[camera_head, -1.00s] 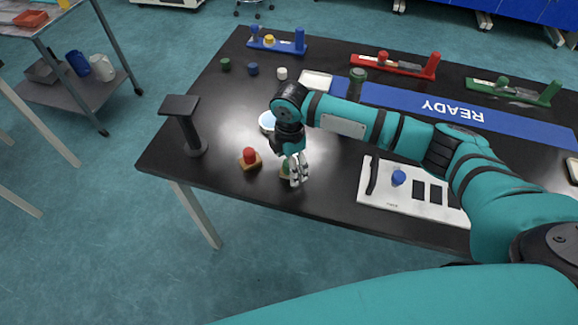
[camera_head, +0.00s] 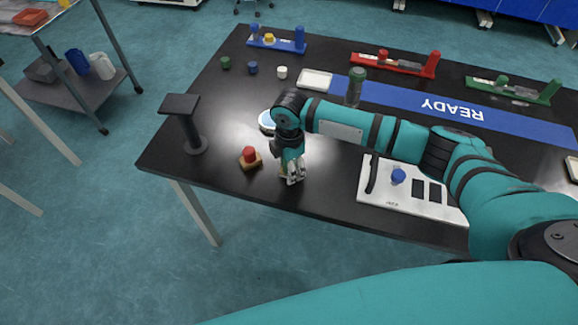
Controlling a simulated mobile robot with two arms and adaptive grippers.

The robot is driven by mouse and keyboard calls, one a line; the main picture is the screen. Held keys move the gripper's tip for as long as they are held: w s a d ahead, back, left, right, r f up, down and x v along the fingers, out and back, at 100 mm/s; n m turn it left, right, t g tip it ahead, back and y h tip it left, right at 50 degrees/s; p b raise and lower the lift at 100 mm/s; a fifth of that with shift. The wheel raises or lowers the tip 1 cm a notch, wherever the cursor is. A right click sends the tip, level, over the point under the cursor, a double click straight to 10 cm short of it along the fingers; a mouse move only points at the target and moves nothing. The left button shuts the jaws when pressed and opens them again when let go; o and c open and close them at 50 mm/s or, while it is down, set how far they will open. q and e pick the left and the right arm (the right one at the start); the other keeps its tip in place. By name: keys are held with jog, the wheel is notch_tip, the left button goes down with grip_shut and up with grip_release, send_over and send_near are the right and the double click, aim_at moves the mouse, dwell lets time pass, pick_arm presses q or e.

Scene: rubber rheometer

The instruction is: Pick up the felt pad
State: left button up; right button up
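My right gripper (camera_head: 292,178) points down at the black table's near edge, over a small tan and green object (camera_head: 283,171). The fingers hide most of this object. I cannot tell whether they touch it or how far apart they are. Just left of it stands a red knob on a tan wooden base (camera_head: 250,159). I cannot tell for sure which of these is the felt pad. My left gripper is not in view.
A black stand (camera_head: 186,127) rises at the table's left corner. A round pale dish (camera_head: 267,121) is behind my gripper. A white panel with a blue knob (camera_head: 398,176) lies to the right. Small colored caps, a white tray (camera_head: 315,79) and a dark green bottle (camera_head: 356,86) stand farther back.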

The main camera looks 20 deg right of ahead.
jog(key=shift+r, duration=0.1)
jog(key=shift+w+r, duration=0.1)
jog(key=shift+r, duration=0.4)
notch_tip(320, 180, up, 2)
jog(key=shift+r+b, duration=0.1)
jog(key=shift+b, duration=0.35)
jog(key=s+a, duration=0.3)
jog(key=s, duration=0.4)
jog(key=s+a+r+b, duration=0.1)
jog(key=s+a, duration=0.2)
jog(key=s, duration=0.5)
jog(key=shift+r+b, duration=0.3)
jog(key=shift+a, duration=0.1)
jog(key=o, duration=0.6)
jog(key=c, duration=0.5)
